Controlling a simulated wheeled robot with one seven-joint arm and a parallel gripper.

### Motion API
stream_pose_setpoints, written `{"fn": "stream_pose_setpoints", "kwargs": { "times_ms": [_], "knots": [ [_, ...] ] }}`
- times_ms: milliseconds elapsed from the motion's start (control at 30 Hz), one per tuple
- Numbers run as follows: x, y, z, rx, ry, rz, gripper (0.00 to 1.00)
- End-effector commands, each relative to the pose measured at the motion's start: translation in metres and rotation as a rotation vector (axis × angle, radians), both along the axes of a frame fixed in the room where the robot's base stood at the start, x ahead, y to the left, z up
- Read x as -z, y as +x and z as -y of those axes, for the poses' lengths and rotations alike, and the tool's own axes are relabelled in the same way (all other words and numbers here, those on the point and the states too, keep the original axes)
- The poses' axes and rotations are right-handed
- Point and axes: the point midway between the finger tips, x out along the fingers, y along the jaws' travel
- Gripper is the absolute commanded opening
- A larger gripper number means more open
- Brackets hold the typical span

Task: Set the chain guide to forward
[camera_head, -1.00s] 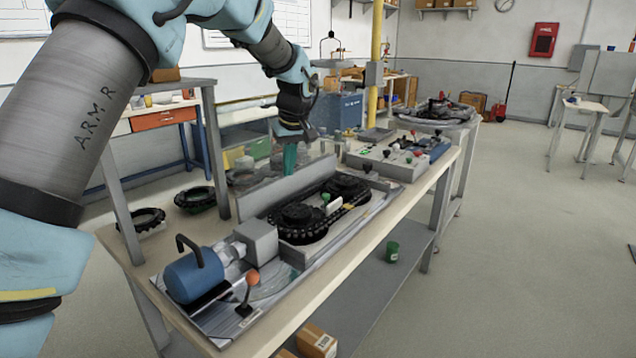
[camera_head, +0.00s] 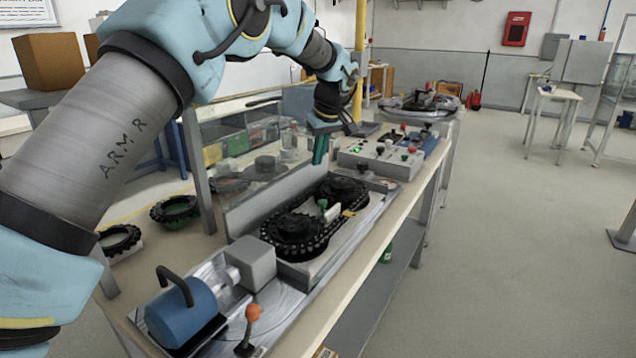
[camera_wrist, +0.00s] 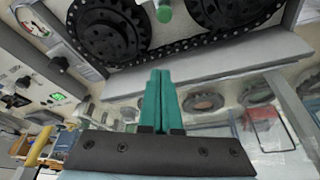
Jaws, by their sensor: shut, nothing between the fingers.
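The chain drive (camera_head: 300,222) sits in a grey tray on the bench, with a black chain around two dark sprockets. A small green-topped knob (camera_head: 323,204) stands between the sprockets; I take it for the chain guide's handle. In the wrist view the green knob (camera_wrist: 164,12) shows at the top edge, partly cut off, with the chain (camera_wrist: 190,48) below it. My gripper (camera_head: 320,150) hangs beyond the drive's far side, above the bench, with its green fingers shut and empty. In the wrist view the fingers (camera_wrist: 160,85) are together, apart from the knob.
A blue motor (camera_head: 182,310) and an orange-knobbed lever (camera_head: 252,315) stand at the near end. A control panel with knobs (camera_head: 380,155) stands beyond the drive. Loose black rings (camera_head: 175,211) lie at left. A grey upright plate (camera_head: 265,195) edges the drive.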

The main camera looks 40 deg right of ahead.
Motion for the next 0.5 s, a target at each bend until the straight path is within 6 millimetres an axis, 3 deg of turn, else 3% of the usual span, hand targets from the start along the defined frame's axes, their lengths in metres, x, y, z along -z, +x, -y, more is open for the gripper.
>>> {"fn": "stream_pose_setpoints", "kwargs": {
  "times_ms": [167, 500],
  "knots": [
    [0.019, 0.007, 0.000, -0.001, 0.005, -0.003, 0.00],
    [0.083, 0.031, 0.006, -0.001, 0.003, -0.002, 0.00]
  ]
}}
